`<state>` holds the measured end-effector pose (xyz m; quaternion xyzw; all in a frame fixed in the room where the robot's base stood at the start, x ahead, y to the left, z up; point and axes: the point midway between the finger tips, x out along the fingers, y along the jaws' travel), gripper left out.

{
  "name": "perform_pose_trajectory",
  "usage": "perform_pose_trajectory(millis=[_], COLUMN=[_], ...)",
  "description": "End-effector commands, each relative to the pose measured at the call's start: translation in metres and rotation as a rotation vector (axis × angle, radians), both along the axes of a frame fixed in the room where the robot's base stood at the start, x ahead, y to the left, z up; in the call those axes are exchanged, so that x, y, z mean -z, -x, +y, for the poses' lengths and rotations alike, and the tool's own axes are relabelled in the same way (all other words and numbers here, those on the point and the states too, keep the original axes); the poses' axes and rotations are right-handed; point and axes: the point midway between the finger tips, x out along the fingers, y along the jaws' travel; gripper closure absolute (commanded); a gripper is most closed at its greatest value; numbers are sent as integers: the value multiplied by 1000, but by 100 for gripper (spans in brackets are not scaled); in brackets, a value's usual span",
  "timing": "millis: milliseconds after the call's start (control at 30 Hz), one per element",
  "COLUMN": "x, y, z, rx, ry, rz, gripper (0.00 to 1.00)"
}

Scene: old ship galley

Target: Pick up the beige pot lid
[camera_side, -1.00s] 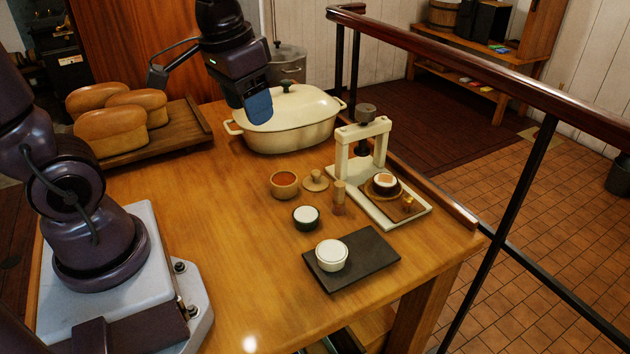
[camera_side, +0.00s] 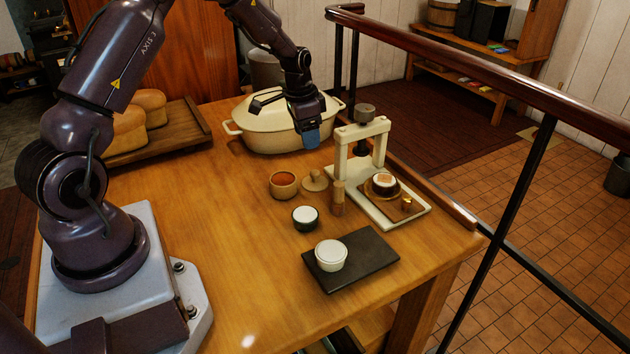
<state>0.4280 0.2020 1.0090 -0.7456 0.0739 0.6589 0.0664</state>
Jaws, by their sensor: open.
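The beige pot lid (camera_side: 258,117) sits on a large oval beige pot (camera_side: 262,143) with side handles at the back of the table. My gripper (camera_side: 311,138) points down in front of the pot's right end, with a blue fingertip showing. It is open, and I see nothing held in it. From this angle I cannot tell how far it is from the pot.
A small wooden bowl (camera_side: 284,185), knobbed wooden lid (camera_side: 315,181) and wooden peg (camera_side: 338,198) stand mid-table. A cream press (camera_side: 363,145) is at right. A white-topped cup (camera_side: 331,256) sits on a dark slab (camera_side: 366,262).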

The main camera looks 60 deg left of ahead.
Motion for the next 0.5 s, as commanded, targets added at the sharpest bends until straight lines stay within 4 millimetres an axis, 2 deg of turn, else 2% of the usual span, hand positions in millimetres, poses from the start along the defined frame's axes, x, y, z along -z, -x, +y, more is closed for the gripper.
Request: perform_pose_trajectory(millis=[200,300,500], x=[43,56,69], y=[-4,-6,-8], z=[-3,-3,-3], rx=[-1,-2,-2], ry=[3,3,2], rz=[6,4,2], gripper=[43,43,43])
